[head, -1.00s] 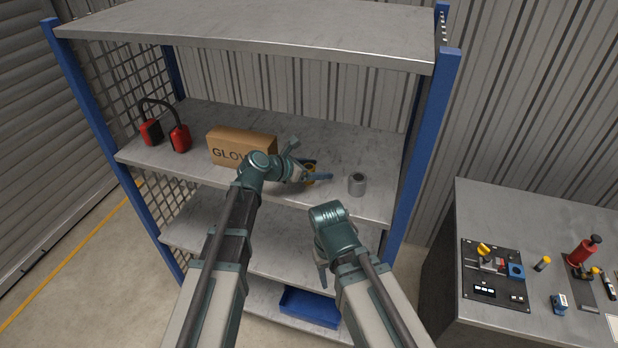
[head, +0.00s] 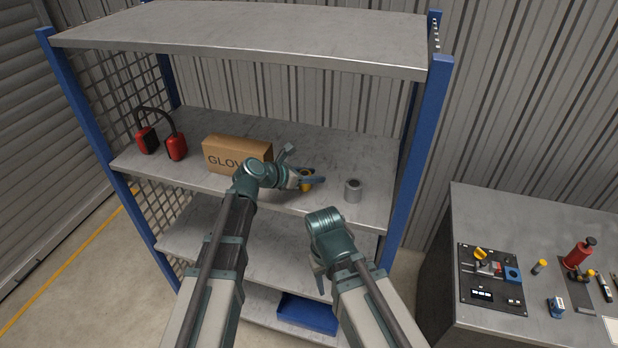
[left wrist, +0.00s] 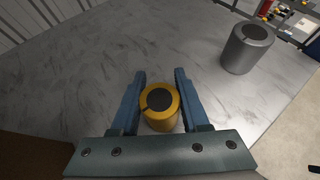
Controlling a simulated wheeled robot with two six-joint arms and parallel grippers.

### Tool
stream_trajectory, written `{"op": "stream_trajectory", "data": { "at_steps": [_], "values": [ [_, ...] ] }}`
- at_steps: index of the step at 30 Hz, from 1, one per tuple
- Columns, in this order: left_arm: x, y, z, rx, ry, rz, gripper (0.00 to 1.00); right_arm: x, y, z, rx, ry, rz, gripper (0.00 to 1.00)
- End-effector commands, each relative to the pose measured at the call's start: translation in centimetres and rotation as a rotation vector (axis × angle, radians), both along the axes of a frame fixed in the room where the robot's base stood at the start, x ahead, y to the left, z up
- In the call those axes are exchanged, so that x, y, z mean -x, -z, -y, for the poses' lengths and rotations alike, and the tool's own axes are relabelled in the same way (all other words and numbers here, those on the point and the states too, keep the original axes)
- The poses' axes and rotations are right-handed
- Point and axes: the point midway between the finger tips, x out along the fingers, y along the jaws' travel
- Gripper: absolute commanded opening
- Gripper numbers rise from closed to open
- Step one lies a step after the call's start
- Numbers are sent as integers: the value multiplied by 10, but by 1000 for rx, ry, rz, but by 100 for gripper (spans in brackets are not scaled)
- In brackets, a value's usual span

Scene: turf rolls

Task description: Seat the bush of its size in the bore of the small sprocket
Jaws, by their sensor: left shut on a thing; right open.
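A yellow cylinder with a dark round top (left wrist: 160,112), which looks like a bush, stands upright on the shelf; its yellow also shows in the head view (head: 306,184). My left gripper (left wrist: 160,90) is shut on it, a blue finger on each side; in the head view the gripper (head: 304,179) is over the middle shelf. A larger grey cylinder with a dark top (head: 353,190) stands apart to its right, also in the left wrist view (left wrist: 247,48). My right gripper (head: 319,281) is open, low before the shelves, partly hidden by its arm. I cannot identify the small sprocket.
A glove carton (head: 237,154) and red ear defenders (head: 175,146) are left on the shelf (head: 330,145). A blue bin (head: 307,313) is below. The bench at right (head: 535,222) holds a black fixture plate (head: 492,295), a yellow-topped piece (head: 539,267) and a red tool (head: 578,254).

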Motion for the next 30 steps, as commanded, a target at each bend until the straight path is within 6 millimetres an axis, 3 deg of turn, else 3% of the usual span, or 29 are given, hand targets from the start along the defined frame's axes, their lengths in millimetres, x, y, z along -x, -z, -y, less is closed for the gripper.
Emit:
{"op": "stream_trajectory", "data": {
  "at_steps": [13, 24, 30],
  "values": [
    [0, -43, 0, 1, 0, 1, 0, 0, -43, 0, -1, 0, -1, 50],
    [81, -44, -51, 0, -4, 0, 0, 0, -44, 0, 1, -1, -2, 50],
    [112, -48, -74, 1, -3, 0, 0, 0, -48, 0, 1, -1, -2, 50]
  ]
}}
